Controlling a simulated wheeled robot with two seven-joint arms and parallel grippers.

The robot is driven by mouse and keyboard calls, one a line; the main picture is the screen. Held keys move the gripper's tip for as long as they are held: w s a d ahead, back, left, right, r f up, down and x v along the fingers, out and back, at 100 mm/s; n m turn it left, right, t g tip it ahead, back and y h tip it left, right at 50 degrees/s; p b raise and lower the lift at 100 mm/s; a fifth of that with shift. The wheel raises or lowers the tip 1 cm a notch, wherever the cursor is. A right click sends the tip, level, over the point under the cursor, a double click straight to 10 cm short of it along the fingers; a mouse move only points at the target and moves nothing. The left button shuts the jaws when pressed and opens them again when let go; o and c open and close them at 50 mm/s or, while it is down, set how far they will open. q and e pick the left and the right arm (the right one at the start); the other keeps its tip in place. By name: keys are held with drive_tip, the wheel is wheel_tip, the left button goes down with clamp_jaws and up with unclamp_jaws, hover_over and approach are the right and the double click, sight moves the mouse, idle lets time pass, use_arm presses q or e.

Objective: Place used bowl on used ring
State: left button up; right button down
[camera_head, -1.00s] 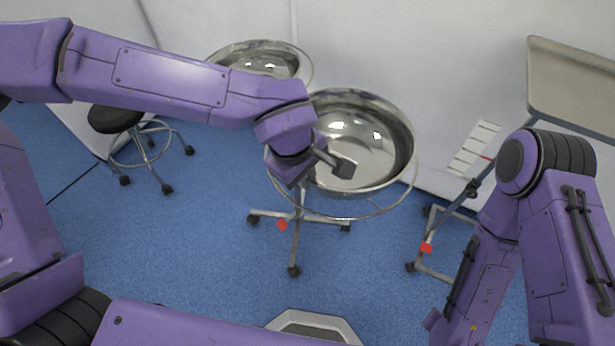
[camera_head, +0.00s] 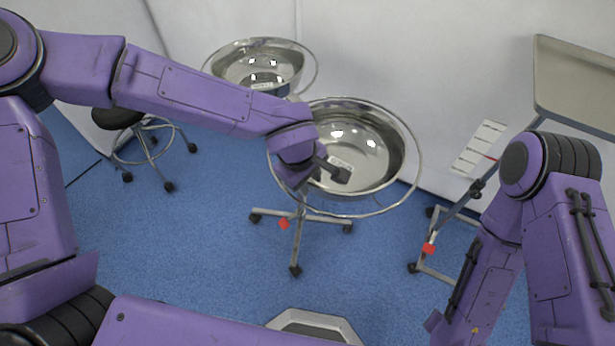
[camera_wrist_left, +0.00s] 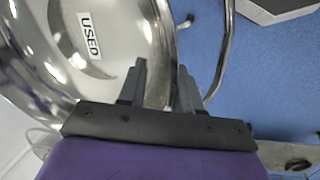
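The used bowl (camera_head: 372,158) is a shiny steel basin labelled USED, also filling the upper left of the left wrist view (camera_wrist_left: 110,45). In the head view it sits low within the used ring (camera_head: 417,178), a thin metal hoop on a wheeled stand. A gap shows between bowl and hoop at the right and front. The ring also shows in the left wrist view (camera_wrist_left: 226,50). My left gripper (camera_head: 328,168) is at the bowl's left side. Its fingers (camera_wrist_left: 160,90) are apart, with the bowl's edge between them. My right gripper is out of view.
A second steel bowl (camera_head: 262,66) stands on another stand behind, at the left. A black stool (camera_head: 118,118) is at the left. A tray table (camera_head: 575,85) stands at the right. Blue floor is open in front of the ring stand.

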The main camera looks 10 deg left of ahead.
use_arm(q)
drive_tip(key=shift+r, duration=0.15)
drive_tip(key=p+v, duration=0.2)
drive_tip(key=v, duration=1)
